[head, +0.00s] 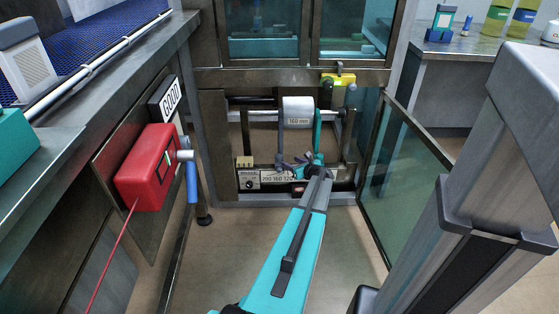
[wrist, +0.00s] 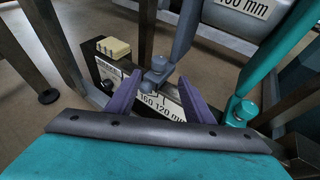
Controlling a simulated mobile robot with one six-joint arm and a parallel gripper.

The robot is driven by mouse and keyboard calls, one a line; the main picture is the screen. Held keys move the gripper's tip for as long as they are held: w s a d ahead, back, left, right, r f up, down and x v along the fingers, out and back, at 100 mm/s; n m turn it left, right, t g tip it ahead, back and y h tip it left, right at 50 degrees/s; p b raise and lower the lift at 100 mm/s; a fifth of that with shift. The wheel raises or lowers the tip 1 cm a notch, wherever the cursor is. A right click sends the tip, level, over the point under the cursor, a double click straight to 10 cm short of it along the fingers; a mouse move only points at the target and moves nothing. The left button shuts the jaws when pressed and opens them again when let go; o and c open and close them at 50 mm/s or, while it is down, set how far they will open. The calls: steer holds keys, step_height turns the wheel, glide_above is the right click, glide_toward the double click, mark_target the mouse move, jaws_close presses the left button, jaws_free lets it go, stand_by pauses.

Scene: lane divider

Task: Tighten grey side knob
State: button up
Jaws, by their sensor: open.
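The grey side knob (wrist: 157,74) is a small blocky piece at the foot of the grey lane divider (wrist: 178,30) in the wrist view. My gripper (wrist: 160,92) is open, its two purple fingers spread either side of the knob. The knob shows between and just beyond the fingertips; I cannot tell whether they touch it. In the head view my gripper (head: 291,161) reaches into the open cabinet bay, low by the grey divider (head: 279,135), and the knob is hard to make out there.
A teal divider (head: 318,130) stands close on the right. A number scale (head: 278,177) runs along the rail below. An open glass door (head: 405,175) is at right, a red box (head: 147,168) at left.

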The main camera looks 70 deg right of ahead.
mark_target(281, 158)
steer(key=b+x, duration=0.3)
steer(key=x, duration=0.9)
steer(key=shift+w+d, duration=0.2)
steer(key=shift+w, duration=0.05)
